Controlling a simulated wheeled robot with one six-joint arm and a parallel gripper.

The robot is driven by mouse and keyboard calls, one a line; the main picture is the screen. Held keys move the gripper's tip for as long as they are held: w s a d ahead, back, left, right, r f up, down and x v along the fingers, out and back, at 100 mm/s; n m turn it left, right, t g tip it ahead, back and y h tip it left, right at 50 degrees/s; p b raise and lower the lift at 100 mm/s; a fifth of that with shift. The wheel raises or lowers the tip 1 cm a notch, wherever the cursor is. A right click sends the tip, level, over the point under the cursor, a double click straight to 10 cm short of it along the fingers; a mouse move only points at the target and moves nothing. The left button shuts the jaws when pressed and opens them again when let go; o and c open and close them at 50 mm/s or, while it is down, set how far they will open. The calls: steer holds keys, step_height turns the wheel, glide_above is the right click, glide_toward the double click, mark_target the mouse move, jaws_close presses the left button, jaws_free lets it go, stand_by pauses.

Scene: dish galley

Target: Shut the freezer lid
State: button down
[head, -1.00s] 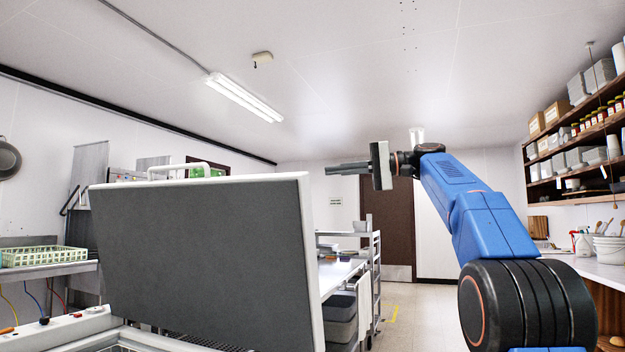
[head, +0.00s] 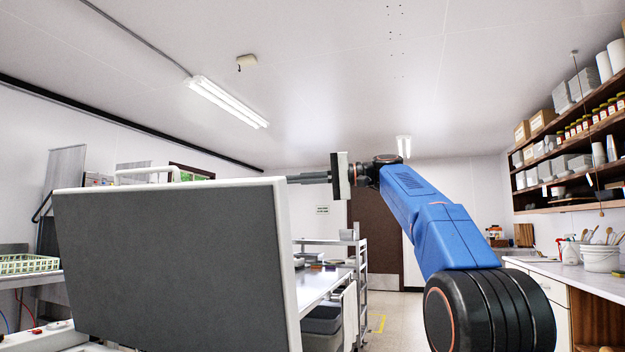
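The freezer lid (head: 170,265) stands raised, a large dark grey panel with a white rim, filling the lower left of the head view. A pale handle (head: 148,174) shows above its top edge. Part of the white freezer body (head: 45,338) shows at the bottom left; the rest is out of frame or hidden by the lid. My gripper (head: 290,179) points left, near the lid's top right corner. Its fingers look close together with nothing between them. I cannot tell whether they touch the lid; they seem apart from it.
A steel table (head: 325,285) and a rack (head: 362,285) stand behind the lid. A green dish crate (head: 28,264) sits at the left. A counter with a white bucket (head: 600,258) and shelves are at the right. Floor shows free between.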

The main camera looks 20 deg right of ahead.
mark_target(284, 181)
steer(key=a, duration=0.2)
steer(key=s+a, duration=0.1)
steer(key=shift+s+a+f, duration=0.1)
steer(key=shift+a+f, duration=0.1)
steer(key=shift+f, duration=0.1)
steer(key=shift+s+a+f, duration=0.25)
steer(key=shift+s+a, duration=0.2)
steer(key=shift+s, duration=0.05)
steer(key=shift+s, duration=0.1)
